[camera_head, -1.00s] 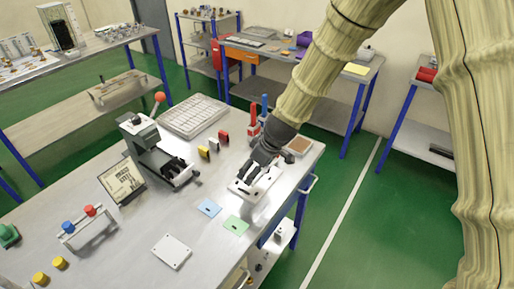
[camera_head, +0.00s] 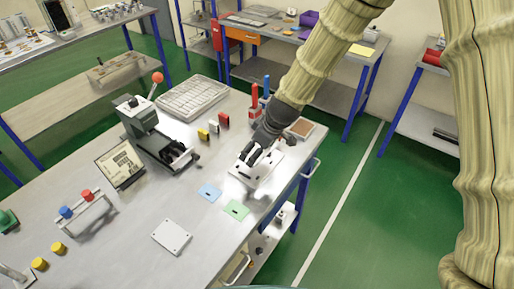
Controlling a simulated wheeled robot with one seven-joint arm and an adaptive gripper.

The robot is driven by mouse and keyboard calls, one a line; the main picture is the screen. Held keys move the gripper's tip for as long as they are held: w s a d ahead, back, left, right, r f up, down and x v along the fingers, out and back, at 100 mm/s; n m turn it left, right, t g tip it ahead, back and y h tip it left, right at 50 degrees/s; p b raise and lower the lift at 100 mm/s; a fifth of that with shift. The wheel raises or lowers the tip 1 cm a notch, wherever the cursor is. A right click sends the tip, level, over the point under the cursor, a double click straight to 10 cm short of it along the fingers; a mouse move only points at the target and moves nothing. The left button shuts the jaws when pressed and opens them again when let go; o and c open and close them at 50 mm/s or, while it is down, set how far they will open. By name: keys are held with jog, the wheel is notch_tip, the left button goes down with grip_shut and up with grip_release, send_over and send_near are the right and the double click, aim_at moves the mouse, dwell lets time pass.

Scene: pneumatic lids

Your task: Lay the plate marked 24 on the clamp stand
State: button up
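My gripper (camera_head: 252,160) is at the far right part of the workbench, pointing down at a white block (camera_head: 262,178) with dark openings. Its dark fingers are at or just above the block; whether they touch or hold anything is unclear. A white plate with corner holes (camera_head: 171,237) lies flat at the front. I cannot read the number 24 on any plate. I cannot tell for certain which thing is the clamp stand.
Red and blue uprights (camera_head: 255,97) and a brown-topped tile (camera_head: 300,127) are near my gripper. A pale tray (camera_head: 192,98) lies behind. The bench's front middle is mostly clear.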

jog(key=shift+f+b, duration=1.15)
jog(key=shift+f, duration=1.1)
jog(key=shift+f, duration=0.3)
dwell(0.4)
jog(key=o, duration=1.4)
jog(key=shift+c, duration=0.2)
jog(key=shift+r, duration=0.1)
jog(key=shift+p+v, duration=2.1)
jog(key=shift+v, duration=1.35)
